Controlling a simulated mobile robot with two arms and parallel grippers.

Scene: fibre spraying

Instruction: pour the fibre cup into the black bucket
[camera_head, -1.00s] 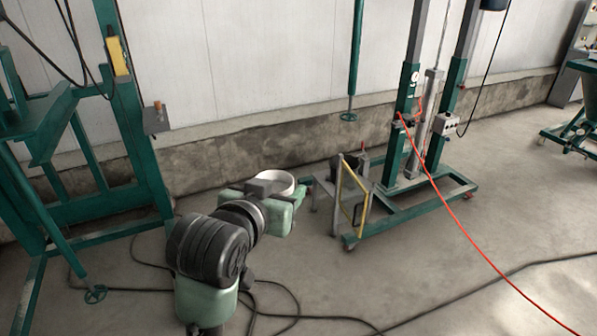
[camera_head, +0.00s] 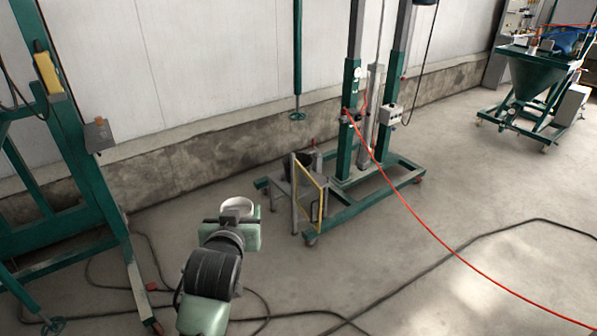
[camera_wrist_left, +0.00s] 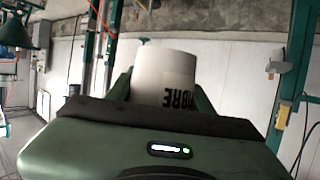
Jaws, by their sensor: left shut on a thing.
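The white fibre cup (camera_head: 238,204) is in my left gripper (camera_head: 235,214), its open rim showing upward in the head view. My right gripper is out of view.
A green lifting frame (camera_head: 345,205) on castors stands behind the grey stand (camera_head: 296,205) with its yellow-edged panel (camera_head: 322,205). A green rack (camera_head: 85,170) is at left, a hopper machine (camera_head: 540,75) at far right. A red hose (camera_head: 420,222) and black cables cross the floor.

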